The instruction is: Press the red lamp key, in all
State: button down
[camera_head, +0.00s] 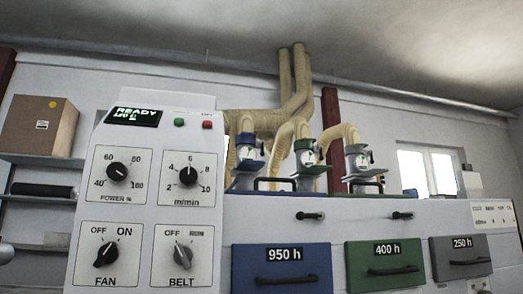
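The red lamp key (207,124) is a small round red button at the top right of the white control panel (137,217), on its sloped upper part. A green key (179,122) sits just left of it. A dark display (134,116) left of the keys reads READY in green, with a smaller line under it that is hard to read. My gripper is not in this view, so its state cannot be seen.
Below the keys are the power dial (117,171), the m/min dial (188,175), the FAN switch (106,254) and the BELT switch (180,257). Right stand blue (258,265), green (360,259) and grey (446,245) drawer fronts with handles. A cardboard box (38,125) sits on a left shelf.

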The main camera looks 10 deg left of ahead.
aim_at(207, 124)
jog(key=z, duration=0.1)
jog(key=i, duration=0.3)
jog(key=u, duration=1)
